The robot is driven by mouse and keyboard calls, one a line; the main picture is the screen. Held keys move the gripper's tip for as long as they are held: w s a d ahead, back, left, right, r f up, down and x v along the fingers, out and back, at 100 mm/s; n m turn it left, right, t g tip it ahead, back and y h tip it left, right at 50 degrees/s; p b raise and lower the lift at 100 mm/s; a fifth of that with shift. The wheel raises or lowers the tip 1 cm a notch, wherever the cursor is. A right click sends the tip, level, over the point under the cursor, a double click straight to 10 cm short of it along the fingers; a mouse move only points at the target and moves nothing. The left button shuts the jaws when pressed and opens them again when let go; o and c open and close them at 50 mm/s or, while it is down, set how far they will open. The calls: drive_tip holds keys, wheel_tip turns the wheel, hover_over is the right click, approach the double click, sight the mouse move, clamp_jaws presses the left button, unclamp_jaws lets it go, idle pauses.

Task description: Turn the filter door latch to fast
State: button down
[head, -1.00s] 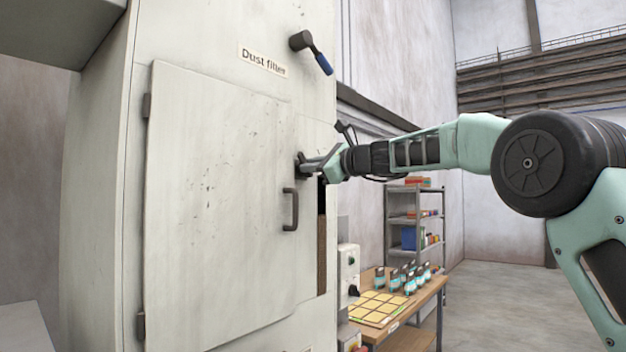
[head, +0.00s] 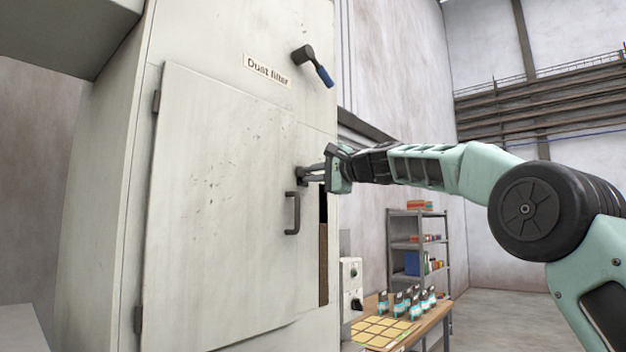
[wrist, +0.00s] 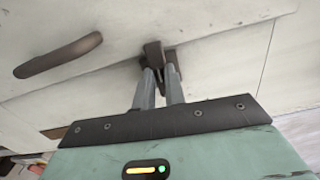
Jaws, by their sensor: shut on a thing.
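The filter door (head: 220,190) is a large pale panel on the dust filter cabinet, with a dark pull handle (head: 291,212) near its right edge. The small dark latch (head: 301,174) sits just above that handle, at the door's edge. In the wrist view the latch (wrist: 153,54) shows as a dark block between and beyond the fingertips. My gripper (head: 314,174) is shut on the latch. Its two grey fingers also show in the wrist view (wrist: 160,80). The fingers partly hide the latch, so its exact angle is hard to tell.
A blue-gripped lever (head: 316,66) is mounted above, beside the "Dust filter" label (head: 267,70). A control box (head: 351,284) and a table with a yellow gridded board (head: 382,330) and several bottles stand lower right. A shelf (head: 418,243) is behind. The floor at right is clear.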

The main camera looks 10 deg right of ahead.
drive_tip(key=shift+f+n, duration=0.15)
drive_tip(key=shift+n, duration=0.35)
drive_tip(key=c, duration=1.5)
unclamp_jaws()
drive_tip(key=shift+o, duration=0.2)
drive_tip(key=b+v, duration=0.8)
drive_tip(key=v, duration=0.9)
drive_tip(key=shift+d+b, duration=0.15)
drive_tip(key=shift+b, duration=0.25)
drive_tip(key=shift+s, duration=0.1)
